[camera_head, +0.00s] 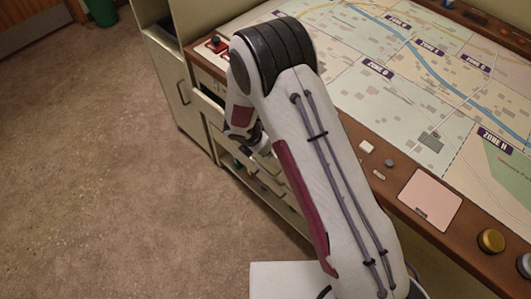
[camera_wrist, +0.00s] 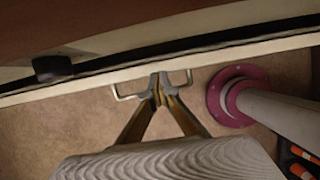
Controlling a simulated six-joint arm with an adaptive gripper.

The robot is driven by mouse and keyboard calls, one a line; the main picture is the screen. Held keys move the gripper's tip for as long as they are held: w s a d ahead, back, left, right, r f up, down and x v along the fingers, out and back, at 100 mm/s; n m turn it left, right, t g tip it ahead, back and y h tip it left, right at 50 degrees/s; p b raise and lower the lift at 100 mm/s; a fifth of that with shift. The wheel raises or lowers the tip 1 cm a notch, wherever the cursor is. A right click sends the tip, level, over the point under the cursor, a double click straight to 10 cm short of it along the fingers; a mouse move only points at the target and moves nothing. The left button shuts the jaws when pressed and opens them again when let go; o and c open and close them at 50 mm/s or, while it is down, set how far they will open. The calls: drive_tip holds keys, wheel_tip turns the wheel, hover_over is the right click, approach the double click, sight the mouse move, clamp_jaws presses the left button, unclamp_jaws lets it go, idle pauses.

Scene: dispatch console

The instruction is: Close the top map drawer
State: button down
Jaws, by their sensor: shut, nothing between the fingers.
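The top map drawer shows in the wrist view as a long cream front edge (camera_wrist: 80,82) with a dark strip behind it; I cannot tell how far open it is. A thin metal handle (camera_wrist: 122,96) stands out from this front. My gripper (camera_wrist: 158,92) is shut and empty, its fingertips at the middle of the handle, close to the drawer front; whether they touch cannot be told. In the head view my arm hides most of the drawer fronts and the gripper's fingertips.
A dark block (camera_wrist: 52,68) sits by the dark strip. Orange items (camera_wrist: 300,170) lie in a dark container at lower right. The console's map top (camera_head: 400,85) has buttons (camera_head: 491,241) along its edge. Carpet (camera_head: 90,150) is clear at left.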

drive_tip(key=shift+s, duration=0.1)
drive_tip(key=shift+s+a, duration=0.5)
drive_tip(key=shift+a, duration=0.1)
drive_tip(key=s+a+v, duration=0.1)
drive_tip(key=v, duration=1)
drive_tip(key=shift+s+f, duration=0.15)
drive_tip(key=shift+f, duration=0.3)
drive_tip(key=shift+a+f, duration=0.1)
drive_tip(key=shift+a, duration=0.05)
drive_tip(key=w+a, duration=0.4)
drive_tip(key=shift+a, duration=0.4)
drive_tip(key=shift+f, duration=0.15)
